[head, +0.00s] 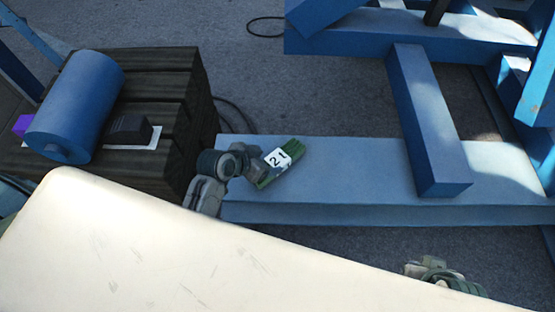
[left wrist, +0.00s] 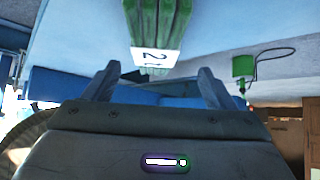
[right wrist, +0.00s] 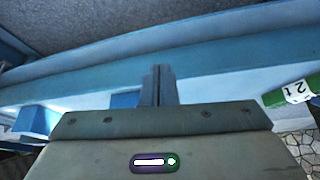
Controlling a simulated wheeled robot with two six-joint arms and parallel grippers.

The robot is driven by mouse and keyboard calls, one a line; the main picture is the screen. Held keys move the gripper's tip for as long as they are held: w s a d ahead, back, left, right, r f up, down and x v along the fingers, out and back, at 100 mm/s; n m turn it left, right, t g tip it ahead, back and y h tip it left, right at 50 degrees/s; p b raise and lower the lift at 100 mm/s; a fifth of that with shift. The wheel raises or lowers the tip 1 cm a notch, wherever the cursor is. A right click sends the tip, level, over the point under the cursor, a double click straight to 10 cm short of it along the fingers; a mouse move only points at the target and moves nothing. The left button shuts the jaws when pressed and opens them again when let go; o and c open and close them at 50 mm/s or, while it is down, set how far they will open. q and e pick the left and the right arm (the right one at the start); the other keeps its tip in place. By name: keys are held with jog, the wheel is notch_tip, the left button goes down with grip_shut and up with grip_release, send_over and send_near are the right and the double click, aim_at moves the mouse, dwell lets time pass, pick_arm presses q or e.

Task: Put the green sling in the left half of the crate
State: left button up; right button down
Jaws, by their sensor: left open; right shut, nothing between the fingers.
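The green sling (head: 291,150), folded into a bundle with a white label, lies on the wide blue beam (head: 340,180). My left gripper (head: 252,166) is open at the sling's near left end. In the left wrist view the sling (left wrist: 157,20) lies just beyond the fingertips, in line with the gap and not gripped. My right gripper (right wrist: 160,75) is shut and empty, apart from the sling (right wrist: 290,95) at that view's right edge. A dark wooden slatted box (head: 150,65) stands at the left; I cannot tell if it is the crate, and its inside is not visible.
A blue cylinder (head: 80,100) and a dark block (head: 130,128) rest on the wooden box. A blue crossbar (head: 425,120) sits on the beam right of the sling. Blue frame parts (head: 370,42) fill the upper right. Grey floor (head: 260,85) is open behind the beam.

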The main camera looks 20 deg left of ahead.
aim_at(278, 158)
pick_arm(q)
jog(key=x, duration=0.5)
jog(key=b+x, duration=0.1)
jog(key=x, duration=0.2)
jog(key=shift+d, duration=0.35)
jog(key=shift+r, duration=0.1)
jog(key=c, duration=1.4)
jog(key=shift+c, duration=0.5)
jog(key=shift+r, duration=0.1)
